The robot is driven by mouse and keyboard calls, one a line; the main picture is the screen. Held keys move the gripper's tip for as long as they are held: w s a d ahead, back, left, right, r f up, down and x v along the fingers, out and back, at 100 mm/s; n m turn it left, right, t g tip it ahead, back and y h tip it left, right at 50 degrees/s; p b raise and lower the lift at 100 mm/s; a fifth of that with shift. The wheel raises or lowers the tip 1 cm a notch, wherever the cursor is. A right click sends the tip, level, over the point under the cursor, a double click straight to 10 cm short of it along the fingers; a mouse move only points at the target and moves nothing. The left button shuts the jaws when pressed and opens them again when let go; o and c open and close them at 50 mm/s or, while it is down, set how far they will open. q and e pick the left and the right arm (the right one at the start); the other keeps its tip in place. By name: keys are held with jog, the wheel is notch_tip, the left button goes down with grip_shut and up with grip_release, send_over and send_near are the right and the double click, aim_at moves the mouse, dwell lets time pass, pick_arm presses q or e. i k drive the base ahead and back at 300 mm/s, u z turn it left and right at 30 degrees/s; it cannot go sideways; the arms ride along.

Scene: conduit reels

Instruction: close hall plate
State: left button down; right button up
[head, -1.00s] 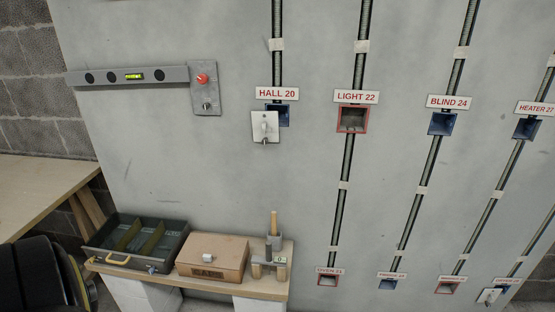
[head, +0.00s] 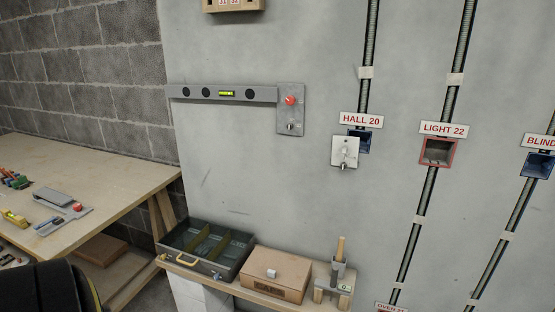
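The hall plate (head: 344,153) is a pale square plate with a small knob or latch on its face. It hangs on the wall under the HALL 20 label (head: 361,120). It sits to the lower left of the blue hall box (head: 361,138), whose opening shows partly uncovered at the upper right. Neither of my grippers is in the head view. A dark rounded shape at the lower left edge may be part of me.
A shelf (head: 256,293) below holds an open toolbox (head: 176,258), a brown box (head: 291,268) and a small tool stand (head: 341,284). A wooden workbench (head: 120,190) with tools stands at left. The open red LIGHT 22 box (head: 438,151) is right of the hall box.

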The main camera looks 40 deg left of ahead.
aim_at(345, 148)
jog(key=u, duration=0.6)
jog(key=i, duration=0.85)
jog(key=u, duration=0.1)
